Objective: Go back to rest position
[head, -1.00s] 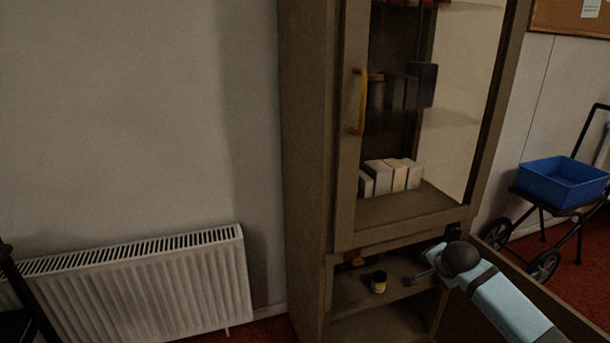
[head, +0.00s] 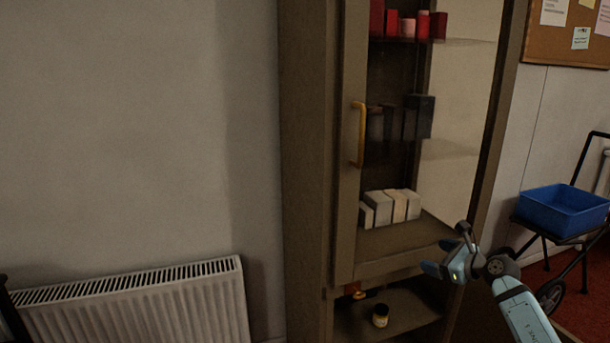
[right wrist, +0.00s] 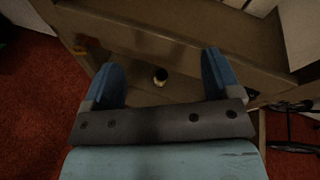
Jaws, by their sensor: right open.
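My right gripper (head: 447,262) is open and empty. In the head view it is raised in front of the cabinet (head: 308,150), at about the level between its glass upper part and its open lower part. In the right wrist view the blue fingers of my right gripper (right wrist: 166,80) are spread wide with nothing between them. A small dark jar with a yellowish label (head: 380,316) stands on the lower shelf; it also shows beyond the fingers in the right wrist view, as a small jar (right wrist: 160,76). My left gripper is not seen.
A white radiator (head: 135,305) stands against the wall at left. Grey boxes (head: 390,207) and red items (head: 405,25) sit on upper shelves. A trolley with a blue crate (head: 562,210) stands at right. Red carpet (right wrist: 35,110) covers the floor.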

